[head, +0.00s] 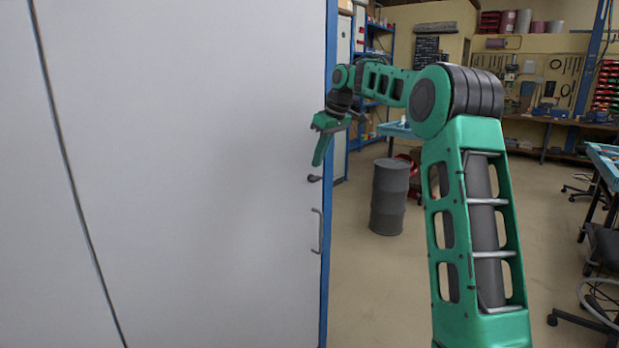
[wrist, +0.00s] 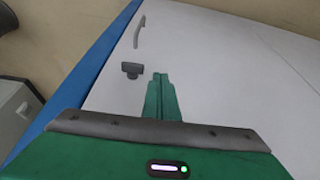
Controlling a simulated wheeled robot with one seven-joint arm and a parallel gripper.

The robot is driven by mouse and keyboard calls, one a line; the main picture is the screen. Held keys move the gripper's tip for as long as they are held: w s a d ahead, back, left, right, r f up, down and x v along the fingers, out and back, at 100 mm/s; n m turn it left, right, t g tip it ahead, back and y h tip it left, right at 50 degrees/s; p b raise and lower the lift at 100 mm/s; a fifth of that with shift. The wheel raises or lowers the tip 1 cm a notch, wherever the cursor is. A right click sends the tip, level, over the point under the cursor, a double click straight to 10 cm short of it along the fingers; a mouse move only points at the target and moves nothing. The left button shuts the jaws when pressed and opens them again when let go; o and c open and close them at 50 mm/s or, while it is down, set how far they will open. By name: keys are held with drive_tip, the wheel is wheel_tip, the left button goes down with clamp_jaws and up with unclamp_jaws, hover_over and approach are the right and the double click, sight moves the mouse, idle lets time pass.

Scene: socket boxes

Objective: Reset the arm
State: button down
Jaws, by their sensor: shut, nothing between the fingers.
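My green arm reaches up and to the left in the head view. My gripper (head: 320,160) is at its end, in front of the right edge of a large white panel with a blue edge (head: 326,250). The fingers are shut with nothing between them, pointing down. In the wrist view my gripper (wrist: 160,78) shows its closed fingertips over the white panel (wrist: 230,70). A small dark knob (head: 314,178) sits on the panel just below the fingertips; it also shows in the wrist view (wrist: 132,70). I cannot tell whether the fingers touch the panel.
A slim vertical handle (head: 318,230) is on the panel below the knob. A grey drum (head: 389,197) stands on the floor behind my arm. A workbench (head: 606,165) and stools are at the right. Open floor (head: 375,290) lies between panel and arm.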

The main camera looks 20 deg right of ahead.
drive_tip(key=s+m+g+h, duration=0.1)
drive_tip(key=s+m, duration=0.2)
drive_tip(key=s, duration=1)
drive_tip(key=s+f+m+g, duration=0.1)
drive_tip(key=s+f+m, duration=0.2)
drive_tip(key=s, duration=1)
drive_tip(key=s+f+m+g, duration=0.1)
drive_tip(key=s+f+m, duration=0.2)
drive_tip(key=s+f, duration=0.6)
drive_tip(key=s+a+f+m, duration=0.1)
drive_tip(key=s+f, duration=0.5)
drive_tip(key=s, duration=1.2)
drive_tip(key=shift+m+g+h, duration=0.4)
drive_tip(key=shift+m, duration=0.5)
